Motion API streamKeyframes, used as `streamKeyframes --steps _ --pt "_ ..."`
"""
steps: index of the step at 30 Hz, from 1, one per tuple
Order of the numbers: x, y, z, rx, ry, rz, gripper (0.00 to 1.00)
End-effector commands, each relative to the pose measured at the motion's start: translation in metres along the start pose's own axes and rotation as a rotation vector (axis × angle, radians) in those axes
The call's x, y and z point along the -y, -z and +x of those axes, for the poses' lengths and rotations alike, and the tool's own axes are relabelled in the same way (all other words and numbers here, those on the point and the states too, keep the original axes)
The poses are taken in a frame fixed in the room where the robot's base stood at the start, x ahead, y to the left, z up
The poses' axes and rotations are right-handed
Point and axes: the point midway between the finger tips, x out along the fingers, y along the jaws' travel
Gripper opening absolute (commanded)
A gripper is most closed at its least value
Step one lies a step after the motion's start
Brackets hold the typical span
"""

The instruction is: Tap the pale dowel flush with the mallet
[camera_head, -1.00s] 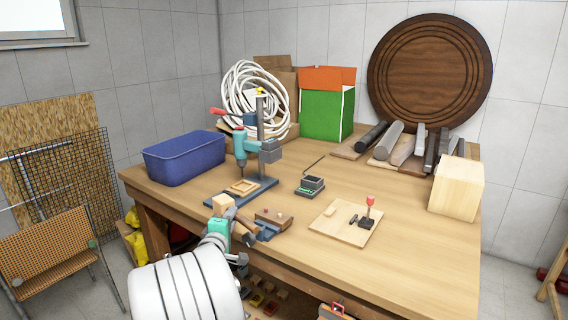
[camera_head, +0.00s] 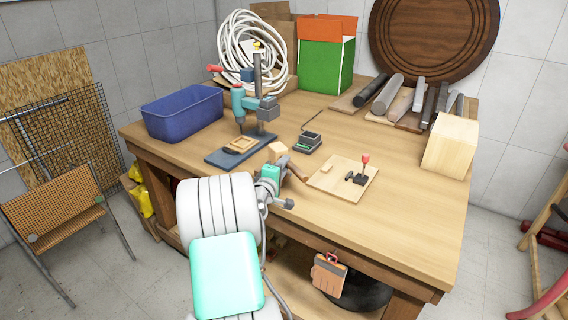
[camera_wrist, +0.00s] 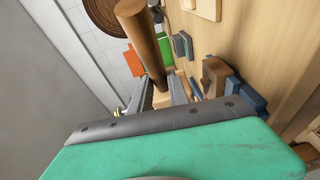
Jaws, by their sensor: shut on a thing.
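My gripper (camera_head: 278,168) is shut on the mallet, held above the bench. The mallet has a pale block head (camera_head: 277,151) and a brown round handle (camera_head: 298,173). In the wrist view the handle (camera_wrist: 143,45) slants up from between the fingers (camera_wrist: 163,94), and part of the pale head shows there. A brown block (camera_wrist: 214,76) beside a blue vise-like base (camera_wrist: 246,92) lies to the right of the fingers in the wrist view. My arm hides this block in the head view. I cannot make out the pale dowel now.
A drill press (camera_head: 262,100) and blue bin (camera_head: 183,112) stand at the left. A small dark box (camera_head: 308,143) sits near the middle. A board with a red-topped lever (camera_head: 325,180) lies right of my gripper. A large pale block (camera_head: 450,147) stands at the right. The front right is clear.

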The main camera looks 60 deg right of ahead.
Motion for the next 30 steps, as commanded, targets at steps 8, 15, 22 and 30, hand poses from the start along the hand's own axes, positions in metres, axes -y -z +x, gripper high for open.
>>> streamKeyframes --steps 8,15,22,30 --pt "-0.002 0.001 0.001 -0.001 -0.007 0.003 0.00" --pt "-0.001 -0.001 -0.001 0.000 -0.006 0.003 0.00" --pt "-0.002 -0.001 -0.002 0.000 -0.006 0.003 0.00" --pt "0.019 -0.002 -0.001 0.000 -0.005 0.002 0.00"
